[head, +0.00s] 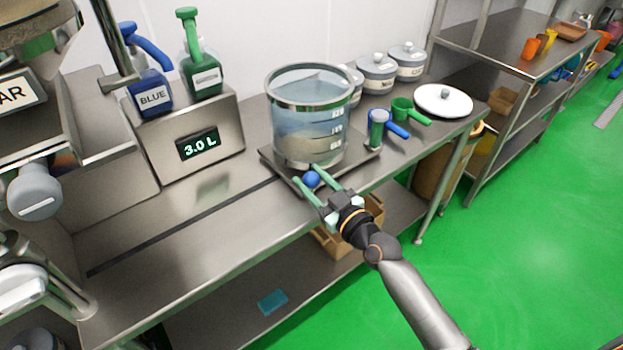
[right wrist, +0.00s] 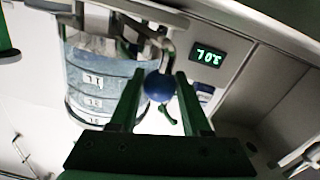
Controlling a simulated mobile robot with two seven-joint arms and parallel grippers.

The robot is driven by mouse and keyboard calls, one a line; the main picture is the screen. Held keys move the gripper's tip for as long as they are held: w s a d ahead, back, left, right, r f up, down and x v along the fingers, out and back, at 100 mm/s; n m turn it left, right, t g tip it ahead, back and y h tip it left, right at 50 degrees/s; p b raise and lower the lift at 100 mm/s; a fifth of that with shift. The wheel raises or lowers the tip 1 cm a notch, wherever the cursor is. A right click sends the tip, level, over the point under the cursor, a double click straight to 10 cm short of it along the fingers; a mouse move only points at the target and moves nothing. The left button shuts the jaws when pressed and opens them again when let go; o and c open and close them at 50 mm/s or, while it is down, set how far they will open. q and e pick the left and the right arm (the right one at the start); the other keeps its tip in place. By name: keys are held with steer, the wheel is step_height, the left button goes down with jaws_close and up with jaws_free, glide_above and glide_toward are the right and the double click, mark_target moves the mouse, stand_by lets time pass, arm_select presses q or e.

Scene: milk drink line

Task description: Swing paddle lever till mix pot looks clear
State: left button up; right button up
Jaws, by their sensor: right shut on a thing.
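The mix pot (head: 309,115) is a clear round vessel with a metal rim and white marks. It holds pale bluish liquid, with a beige patch low inside. The pot also shows in the right wrist view (right wrist: 95,75), turned over. The paddle lever's blue ball knob (head: 311,179) is at the front of the pot's base; it also shows in the right wrist view (right wrist: 158,86). My right gripper (head: 308,176) is shut on this knob, with one green finger on each side. The paddle inside the pot cannot be made out. My left gripper is not in view.
A display (head: 198,145) reads 3.0 L below the blue dispenser (head: 152,95) and green dispenser (head: 200,75). Blue and green scoops (head: 402,106), lidded canisters (head: 377,75) and a white lid (head: 443,100) stand right of the pot. The steel counter (head: 190,220) is bare at front left.

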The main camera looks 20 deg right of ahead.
jaws_close()
stand_by(0.8)
